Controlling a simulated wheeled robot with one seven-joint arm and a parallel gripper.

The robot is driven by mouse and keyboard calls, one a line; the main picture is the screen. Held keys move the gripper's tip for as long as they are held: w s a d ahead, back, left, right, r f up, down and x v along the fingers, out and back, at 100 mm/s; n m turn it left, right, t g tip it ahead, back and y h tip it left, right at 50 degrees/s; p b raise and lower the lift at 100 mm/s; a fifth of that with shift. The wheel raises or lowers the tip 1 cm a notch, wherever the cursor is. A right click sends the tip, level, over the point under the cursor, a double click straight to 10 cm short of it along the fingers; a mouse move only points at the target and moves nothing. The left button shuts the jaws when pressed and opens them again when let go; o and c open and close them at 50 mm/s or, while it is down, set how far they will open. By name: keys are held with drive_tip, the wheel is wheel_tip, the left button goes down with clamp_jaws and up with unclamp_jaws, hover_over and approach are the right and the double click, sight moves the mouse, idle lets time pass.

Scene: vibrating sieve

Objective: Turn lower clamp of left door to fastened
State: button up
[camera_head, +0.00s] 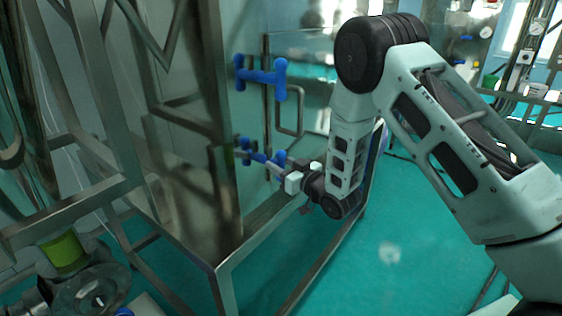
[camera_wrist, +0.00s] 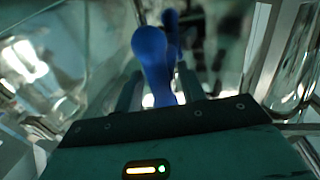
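The lower clamp (camera_head: 258,157) of the left door is blue, with rounded knobs at its ends. It sits low on the cabinet's edge, partly hidden by my gripper. My gripper (camera_head: 272,167) reaches it from the right. In the wrist view, a blue clamp knob and handle (camera_wrist: 152,52) stand between the two dark fingers of my gripper (camera_wrist: 158,88). A bright gap shows between the left finger and the handle, so the fingers look open around it. Contact on the right side is unclear. The left door (camera_head: 190,140) is a glassy panel in a metal frame.
A similar blue upper clamp (camera_head: 260,77) is above on the same edge. A metal door handle (camera_head: 290,110) is just right of the clamps. The steel stand (camera_head: 228,275) runs below my gripper. Green floor (camera_head: 410,270) is open at the right.

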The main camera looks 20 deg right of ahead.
clamp_jaws()
drive_tip(key=shift+m+b, duration=0.3)
drive_tip(key=shift+b, duration=0.05)
drive_tip(key=m+b, duration=0.2)
drive_tip(key=shift+w+d+f+m+g, duration=0.1)
drive_tip(key=shift+d+m+g, duration=0.05)
drive_tip(key=shift+m+g, duration=0.15)
drive_tip(key=m+b, duration=0.1)
drive_tip(key=m, duration=0.2)
drive_tip(key=shift+d+g+b, duration=0.1)
drive_tip(key=shift+g+b, duration=0.3)
drive_tip(key=m+g, duration=0.1)
drive_tip(key=m, duration=0.4)
drive_tip(key=shift+w+d, duration=0.1)
drive_tip(key=m+p, duration=0.1)
drive_tip(key=m, duration=0.1)
drive_tip(key=m+g+y+p, duration=0.1)
drive_tip(key=m, duration=0.1)
drive_tip(key=shift+f+m+y, duration=0.2)
drive_tip(key=shift+m+y, duration=0.1)
